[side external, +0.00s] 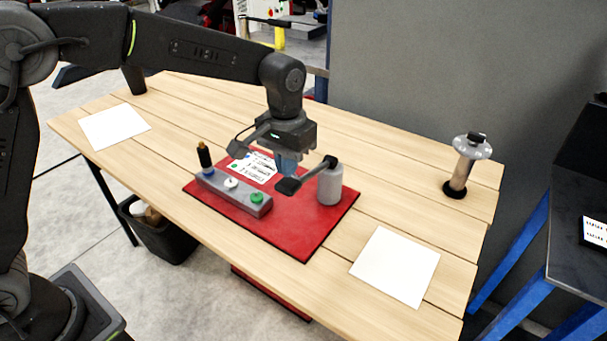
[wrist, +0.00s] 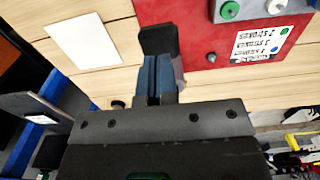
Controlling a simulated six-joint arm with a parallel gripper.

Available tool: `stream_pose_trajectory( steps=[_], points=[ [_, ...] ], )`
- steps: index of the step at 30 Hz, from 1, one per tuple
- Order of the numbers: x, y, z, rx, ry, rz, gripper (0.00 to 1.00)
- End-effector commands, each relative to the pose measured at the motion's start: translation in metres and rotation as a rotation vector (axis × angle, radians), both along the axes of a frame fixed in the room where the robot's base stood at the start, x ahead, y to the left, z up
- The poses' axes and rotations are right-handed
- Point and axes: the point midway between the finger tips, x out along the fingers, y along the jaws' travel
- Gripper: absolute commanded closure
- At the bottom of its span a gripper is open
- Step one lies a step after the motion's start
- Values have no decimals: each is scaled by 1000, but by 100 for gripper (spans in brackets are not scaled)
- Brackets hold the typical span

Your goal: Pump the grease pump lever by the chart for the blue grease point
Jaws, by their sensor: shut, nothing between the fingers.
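The grease pump (side external: 330,187) is a grey cylinder on the red mat. Its lever slopes down-left to a black paddle (side external: 288,186), also in the wrist view (wrist: 159,40). My gripper (side external: 287,172) is shut and empty, fingers pointing down just above the paddle; I cannot tell whether they touch. The grey block (side external: 236,197) has blue (side external: 208,172), white (side external: 231,183) and green (side external: 257,198) points. A black-and-gold fitting (side external: 204,155) stands upright at the blue point. The chart (side external: 262,168) lists strokes beside coloured dots; its blue row (wrist: 262,56) is too small to read surely.
The red mat (side external: 300,238) lies on a plank table (side external: 400,205). White sheets lie at left (side external: 114,126) and front right (side external: 395,266). A post with a pale round top (side external: 472,147) stands at the right. Bare wood surrounds the mat.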

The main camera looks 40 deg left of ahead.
Motion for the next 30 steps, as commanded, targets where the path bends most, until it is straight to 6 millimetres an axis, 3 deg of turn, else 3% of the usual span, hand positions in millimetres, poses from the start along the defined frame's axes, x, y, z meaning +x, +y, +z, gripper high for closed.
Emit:
stream_pose_trajectory(
  steps=[30],
  points=[
    [0, 0, -52, 1, 1, 0, 100]
  ],
)
